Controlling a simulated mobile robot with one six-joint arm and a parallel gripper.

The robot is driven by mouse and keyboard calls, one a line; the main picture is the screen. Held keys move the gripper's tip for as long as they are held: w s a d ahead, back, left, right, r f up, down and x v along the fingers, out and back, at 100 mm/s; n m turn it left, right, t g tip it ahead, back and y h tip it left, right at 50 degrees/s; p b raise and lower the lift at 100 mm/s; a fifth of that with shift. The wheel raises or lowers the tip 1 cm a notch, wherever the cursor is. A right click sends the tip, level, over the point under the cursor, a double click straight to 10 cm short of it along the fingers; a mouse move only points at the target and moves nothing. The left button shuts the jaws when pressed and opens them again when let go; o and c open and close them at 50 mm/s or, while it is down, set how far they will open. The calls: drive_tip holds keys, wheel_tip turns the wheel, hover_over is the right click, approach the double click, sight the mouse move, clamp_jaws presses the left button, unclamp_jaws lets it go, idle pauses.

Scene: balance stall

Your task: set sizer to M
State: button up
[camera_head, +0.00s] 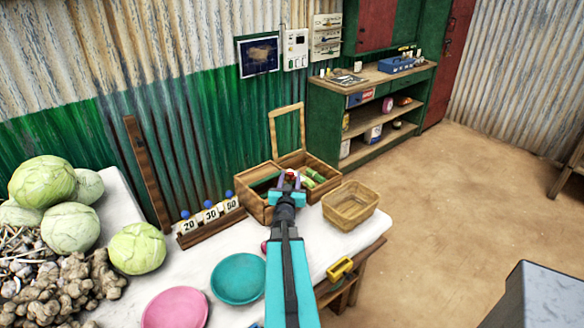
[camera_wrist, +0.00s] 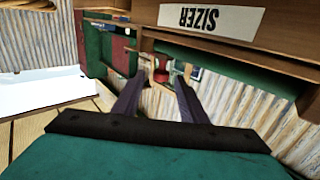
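The sizer's white label (camera_wrist: 210,18) reads SIZER upside down on a brown wooden face at the top of the wrist view. In the head view a wooden box (camera_head: 253,209) stands at the table's back edge, but no label is readable there. My gripper (camera_head: 290,177) is over the box, hiding part of it. In the wrist view its two dark fingers (camera_wrist: 158,84) stand apart, open. A small red thing (camera_wrist: 161,76) shows between the fingertips; I cannot tell whether it is touched. No size marks or setting are readable.
A wicker basket (camera_head: 351,206) stands right of the box. A rack with 20, 30 and 50 labels (camera_head: 211,216) stands left. A teal plate (camera_head: 238,278), a pink plate (camera_head: 175,308), cabbages (camera_head: 137,248) and ginger (camera_head: 70,285) occupy the table. A yellow object (camera_head: 340,269) is at its right edge.

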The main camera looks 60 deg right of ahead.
drive_tip(key=shift+p+x, duration=1)
drive_tip(key=shift+x, duration=2.4)
drive_tip(key=shift+w, duration=0.1)
clamp_jaws()
